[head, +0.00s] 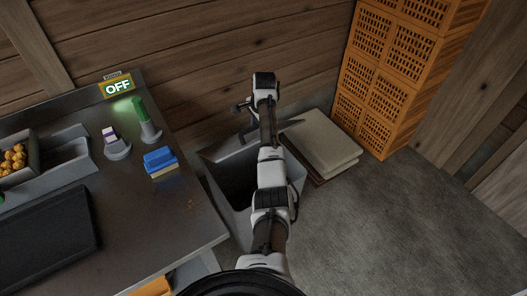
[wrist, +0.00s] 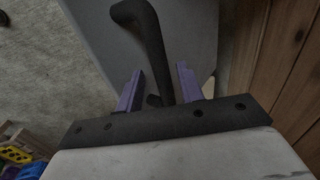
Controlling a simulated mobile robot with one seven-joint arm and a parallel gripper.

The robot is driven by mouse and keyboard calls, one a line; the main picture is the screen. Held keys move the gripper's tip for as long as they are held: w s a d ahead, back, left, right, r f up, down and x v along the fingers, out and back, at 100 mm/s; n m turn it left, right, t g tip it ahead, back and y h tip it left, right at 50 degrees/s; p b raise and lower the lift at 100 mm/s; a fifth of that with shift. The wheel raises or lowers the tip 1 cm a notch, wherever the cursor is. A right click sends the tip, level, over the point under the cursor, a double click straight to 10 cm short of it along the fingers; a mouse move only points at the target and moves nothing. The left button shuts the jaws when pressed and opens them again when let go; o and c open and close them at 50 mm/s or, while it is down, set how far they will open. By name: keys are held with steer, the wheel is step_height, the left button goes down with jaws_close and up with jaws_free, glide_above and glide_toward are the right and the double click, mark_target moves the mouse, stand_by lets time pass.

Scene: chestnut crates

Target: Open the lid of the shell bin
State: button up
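The shell bin (head: 225,194) is a grey box on the floor beside the workbench, and a dark interior shows at its top. My arm crosses in front of it and hides part of it. The lid (wrist: 90,38) is a grey panel in the wrist view, and it seems raised at the back of the bin. A dark bent handle (wrist: 150,40) stands out from it. My gripper (wrist: 160,72) has purple fingers on either side of this handle; I cannot tell whether they touch it. My gripper (head: 243,106) also shows beyond the bin in the head view.
The workbench (head: 150,235) on the left holds a green-topped device (head: 145,118), a blue sponge (head: 160,160) and a lit OFF sign (head: 118,87). Orange crates (head: 388,75) stand at the back right near flat pale slabs (head: 322,140). The floor at right is clear.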

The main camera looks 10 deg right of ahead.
steer(key=s+d+f+b, duration=0.2)
steer(key=s+f, duration=0.3)
steer(key=f, duration=0.1)
steer(key=shift+f, duration=0.1)
